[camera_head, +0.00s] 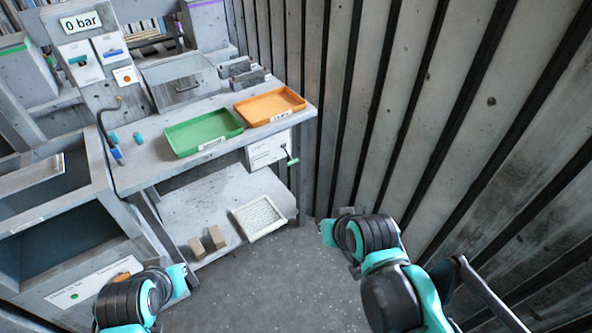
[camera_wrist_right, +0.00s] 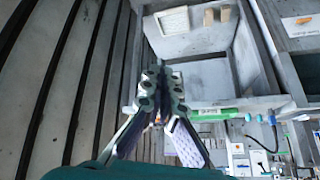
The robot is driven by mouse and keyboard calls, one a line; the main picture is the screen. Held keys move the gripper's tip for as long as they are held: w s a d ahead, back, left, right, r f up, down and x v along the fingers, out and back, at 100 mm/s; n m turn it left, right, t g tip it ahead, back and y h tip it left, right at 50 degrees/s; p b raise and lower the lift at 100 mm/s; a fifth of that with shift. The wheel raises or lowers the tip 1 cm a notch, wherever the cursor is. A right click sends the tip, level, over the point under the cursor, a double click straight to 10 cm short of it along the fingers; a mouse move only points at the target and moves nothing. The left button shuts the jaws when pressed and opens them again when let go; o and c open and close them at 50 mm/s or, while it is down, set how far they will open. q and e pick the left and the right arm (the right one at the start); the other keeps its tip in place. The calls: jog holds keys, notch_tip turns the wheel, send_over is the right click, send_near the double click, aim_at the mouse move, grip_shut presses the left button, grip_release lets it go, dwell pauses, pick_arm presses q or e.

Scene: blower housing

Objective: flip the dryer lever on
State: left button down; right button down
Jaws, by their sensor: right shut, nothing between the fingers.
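A white panel (camera_head: 268,149) hangs at the right end of the grey workbench's front edge in the head view. A lever with a green tip (camera_head: 292,161) sticks out from it; the panel's print is too small to read. In the wrist view my gripper's fingers cover that end of the bench. My right gripper (camera_wrist_right: 165,78) is shut and empty in the wrist view, apart from the bench. In the head view my right arm stands right of the lever, near the slatted wall. My left arm shows at the lower left, but its fingers cannot be made out.
A green tray (camera_head: 203,132) and an orange tray (camera_head: 270,104) lie on the bench (camera_head: 135,178). A white tray (camera_head: 259,218) and two tan blocks (camera_head: 207,242) are low by the shelf. More switch panels (camera_head: 95,55) stand at upper left. The slatted wall (camera_head: 430,110) bounds the right.

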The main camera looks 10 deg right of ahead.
jog(key=w+a+m+t+y, duration=0.1)
jog(key=w+a+m+y, duration=0.15)
jog(key=w+m, duration=0.95)
jog(key=w+d+f+m+t+y+b, duration=0.1)
jog(key=w+f+m, duration=0.15)
jog(key=w, duration=0.75)
jog(key=w+d+f+m+t+y, duration=0.1)
jog(key=w+f, duration=0.3)
jog(key=w, duration=0.6)
jog(key=w+d+f+m+t, duration=0.1)
jog(key=w+d+f+m, duration=0.1)
jog(key=f+m, duration=0.3)
jog(key=w+d+f+m+t+b, duration=0.1)
jog(key=f+m, duration=0.4)
jog(key=f, duration=0.6)
jog(key=w+d+f+m+t, duration=0.3)
jog(key=w+d+f+m, duration=0.1)
jog(key=f, duration=0.5)
jog(key=shift+w+d+m+y+b, duration=0.25)
jog(key=shift+m+y+b, duration=0.1)
jog(key=shift+m, duration=0.1)
jog(key=shift+w+a, duration=0.1)
jog(key=shift+a, duration=0.05)
